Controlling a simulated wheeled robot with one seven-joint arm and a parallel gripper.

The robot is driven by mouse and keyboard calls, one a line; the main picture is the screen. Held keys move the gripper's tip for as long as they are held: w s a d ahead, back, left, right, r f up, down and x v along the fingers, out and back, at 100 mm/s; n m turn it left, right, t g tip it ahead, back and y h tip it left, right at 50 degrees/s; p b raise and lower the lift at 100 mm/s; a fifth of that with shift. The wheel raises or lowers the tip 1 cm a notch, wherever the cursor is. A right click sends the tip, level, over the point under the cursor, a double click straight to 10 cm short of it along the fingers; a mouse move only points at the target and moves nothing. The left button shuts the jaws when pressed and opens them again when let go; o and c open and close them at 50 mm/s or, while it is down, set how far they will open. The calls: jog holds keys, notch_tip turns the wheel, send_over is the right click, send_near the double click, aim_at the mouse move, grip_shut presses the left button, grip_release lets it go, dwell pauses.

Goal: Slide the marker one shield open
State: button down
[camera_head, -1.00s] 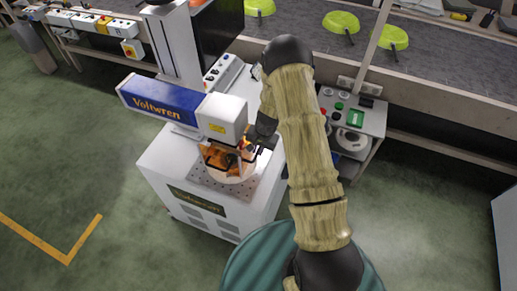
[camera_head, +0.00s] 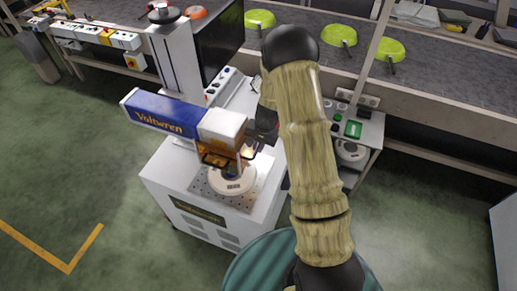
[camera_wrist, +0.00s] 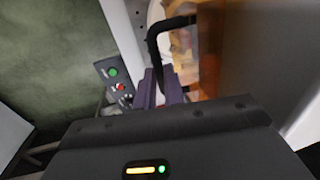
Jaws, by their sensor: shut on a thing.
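The laser marker has a blue housing (camera_head: 165,113) and a white head (camera_head: 221,125) above its white cabinet (camera_head: 170,172). Its orange see-through shield (camera_head: 216,155) sits high, close under the head. Below the shield's lower edge, a round pale piece (camera_head: 232,187) shows on the perforated work plate (camera_head: 201,187). My gripper (camera_head: 251,148) is at the right side of the shield, partly hidden by my arm. In the wrist view, my gripper (camera_wrist: 165,90) is shut on the black shield handle (camera_wrist: 157,48), with the orange shield (camera_wrist: 184,40) behind it.
A conveyor (camera_head: 300,45) with several green pans (camera_head: 340,36) runs along the back. A side stand with a green button panel (camera_head: 353,129) is right of the marker. A control panel with green and red buttons (camera_wrist: 113,72) shows in the wrist view. Floor at left is clear.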

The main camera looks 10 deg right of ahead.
jog(key=c, duration=1.5)
grip_release()
jog(key=r+b, duration=0.1)
jog(key=r, duration=0.4)
jog(key=s+d+r+b, duration=0.1)
jog(key=r+b, duration=0.1)
jog(key=r, duration=0.4)
jog(key=d+r+b, duration=0.1)
jog(key=r, duration=0.5)
jog(key=shift+s+d, duration=0.25)
jog(key=shift+s, duration=0.15)
jog(key=shift+s, duration=0.1)
jog(key=s+a+f+n+b, duration=0.1)
jog(key=s+n, duration=0.1)
jog(key=s, duration=0.4)
jog(key=s+a+n+t+h, duration=0.1)
jog(key=s+n, duration=0.1)
jog(key=s, duration=0.4)
jog(key=s+a+f+n+b, duration=0.1)
jog(key=s+n, duration=0.2)
jog(key=s, duration=0.4)
jog(key=shift+f+h+b, duration=0.3)
jog(key=shift+f+b, duration=0.05)
jog(key=shift+s, duration=0.1)
